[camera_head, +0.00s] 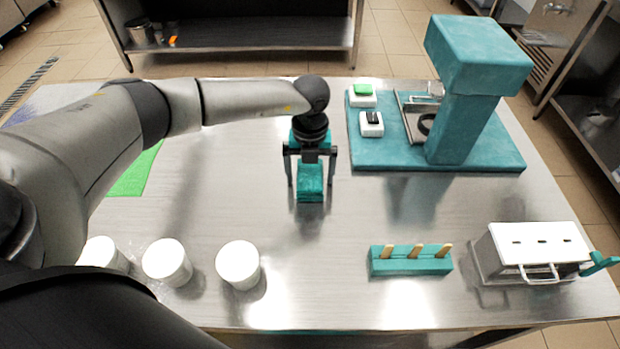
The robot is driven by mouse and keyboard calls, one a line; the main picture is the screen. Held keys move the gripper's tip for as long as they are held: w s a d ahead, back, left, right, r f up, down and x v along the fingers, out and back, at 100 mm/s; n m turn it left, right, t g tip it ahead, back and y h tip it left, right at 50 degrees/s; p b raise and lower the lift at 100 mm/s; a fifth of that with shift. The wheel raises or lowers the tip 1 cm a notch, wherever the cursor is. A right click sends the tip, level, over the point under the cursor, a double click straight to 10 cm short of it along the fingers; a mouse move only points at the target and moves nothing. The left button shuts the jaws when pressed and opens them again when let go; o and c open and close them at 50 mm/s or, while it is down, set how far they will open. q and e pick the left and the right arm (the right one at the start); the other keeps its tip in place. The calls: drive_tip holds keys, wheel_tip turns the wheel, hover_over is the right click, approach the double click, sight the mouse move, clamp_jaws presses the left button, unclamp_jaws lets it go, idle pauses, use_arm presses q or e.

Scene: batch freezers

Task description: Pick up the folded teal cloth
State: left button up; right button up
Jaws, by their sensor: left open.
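The folded teal cloth (311,183) lies on the steel table near its middle. My left gripper (311,190) is above the cloth, pointing down, with its two fingers apart, one on each side of the cloth. The far part of the cloth is partly hidden by the gripper body. I cannot tell whether the fingers touch the cloth. My right gripper is not in the view.
A teal machine (462,110) on a teal base stands at the back right. A teal holder (411,262) with wooden-handled tools and a white-lidded box (535,245) are at the front right. White tubs (238,264) stand front left. A green mat (133,174) lies behind my left arm.

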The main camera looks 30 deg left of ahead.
sight(310, 171)
use_arm(q)
drive_tip(key=shift+c, duration=0.4)
drive_tip(key=c, duration=1.2)
drive_tip(key=shift+o, duration=0.2)
drive_tip(key=shift+r, duration=0.15)
wheel_tip(310, 171, up, 20)
drive_tip(key=p, duration=0.3)
